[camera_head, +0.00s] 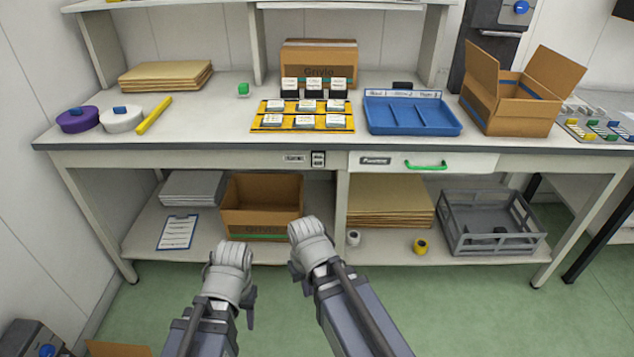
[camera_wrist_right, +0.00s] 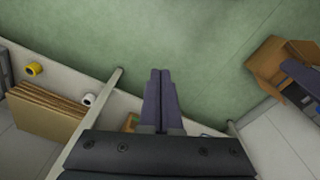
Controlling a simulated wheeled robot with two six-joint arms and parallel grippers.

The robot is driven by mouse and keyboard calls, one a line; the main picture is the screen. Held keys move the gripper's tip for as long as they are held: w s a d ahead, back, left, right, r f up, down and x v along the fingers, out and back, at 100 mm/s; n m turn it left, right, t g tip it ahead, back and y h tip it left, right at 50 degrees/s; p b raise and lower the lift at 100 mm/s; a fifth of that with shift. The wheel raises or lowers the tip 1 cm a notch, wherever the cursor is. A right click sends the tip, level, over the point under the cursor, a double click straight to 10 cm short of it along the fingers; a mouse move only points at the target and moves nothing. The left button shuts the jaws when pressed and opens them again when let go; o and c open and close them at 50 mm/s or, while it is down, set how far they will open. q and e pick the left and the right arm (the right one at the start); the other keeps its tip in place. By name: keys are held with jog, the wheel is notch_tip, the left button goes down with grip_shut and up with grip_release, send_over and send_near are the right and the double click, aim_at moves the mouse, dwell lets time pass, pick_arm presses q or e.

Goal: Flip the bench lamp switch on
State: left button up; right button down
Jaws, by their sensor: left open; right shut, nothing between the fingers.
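The lamp switch (camera_head: 318,159) is a small dark rocker in a light plate on the front edge of the workbench (camera_head: 220,146), just left of the drawer. A small label plate (camera_head: 294,159) sits to its left. I cannot tell the rocker's position. My left gripper (camera_head: 250,308) is open, low in front of the bench, and its fingers are mostly hidden by its wrist. My right gripper (camera_head: 296,272) is below the switch, in front of the lower shelf, apart from it. In the right wrist view its fingers (camera_wrist_right: 160,85) are shut and empty, over green floor.
The drawer (camera_head: 470,163) has a green handle. The lower shelf holds a carton (camera_head: 262,218) and a grey crate (camera_head: 490,238). The bench front is clear.

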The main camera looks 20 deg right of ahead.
aim_at(318, 156)
jog(key=w+f+m+t+y+b, duration=0.1)
jog(key=w+f+t+b, duration=0.1)
jog(key=w+f+b, duration=0.35)
jog(key=w+f+m+t+y+b, duration=0.1)
jog(key=w+f+m+t+b, duration=0.15)
jog(key=f+b, duration=0.65)
jog(key=w+r+m+t+y+b, duration=0.1)
jog(key=w+r+m+t+b, duration=0.1)
jog(key=w+r+m+t, duration=0.75)
jog(key=d+r+m+t+h, duration=0.3)
jog(key=r+m+h, duration=0.1)
jog(key=r, duration=0.3)
jog(key=w+d+r+m+t+h, duration=0.1)
jog(key=d+r+m+t+h, duration=0.2)
jog(key=r, duration=0.5)
jog(key=d+m+h, duration=0.1)
jog(key=m, duration=0.1)
jog(key=shift+w+d+m+h, duration=0.15)
jog(key=shift+d+m+h, duration=0.15)
jog(key=shift+h, duration=0.1)
jog(key=p+x, duration=0.4)
jog(key=x, duration=1)
jog(key=shift+r, duration=0.1)
